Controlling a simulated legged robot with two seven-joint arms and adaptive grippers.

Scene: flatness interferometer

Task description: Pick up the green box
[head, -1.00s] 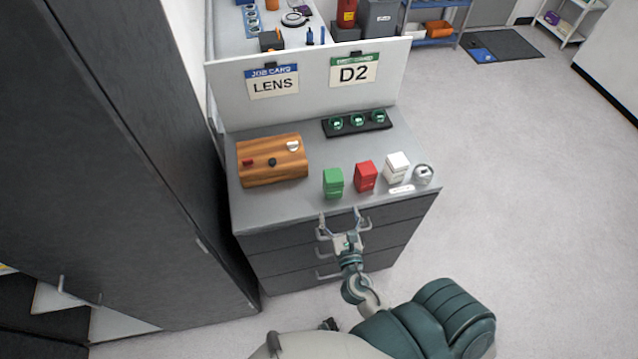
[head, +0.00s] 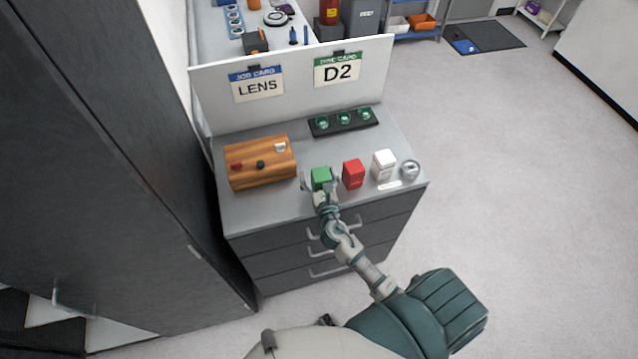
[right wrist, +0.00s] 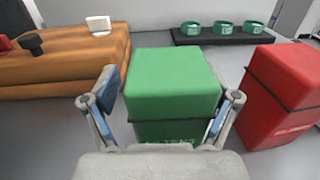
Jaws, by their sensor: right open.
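The green box (head: 321,178) stands upright near the front edge of the grey cabinet top, between a wooden block and a red box. In the right wrist view the green box (right wrist: 172,88) fills the middle, with a dark seam and partly hidden pale lettering low on its front. My right gripper (head: 319,183) is open, its fingers spread at the left and right sides of the green box. The right wrist view shows the gripper (right wrist: 165,108) with one finger on each side; whether they touch the box I cannot tell. My left gripper is not in view.
The red box (head: 353,174) stands close on the right, then a white box (head: 384,165) and a round metal item (head: 409,169). The wooden block (head: 260,163) is on the left. A black tray (head: 343,121) with green round pieces lies behind, before an upright panel (head: 290,83).

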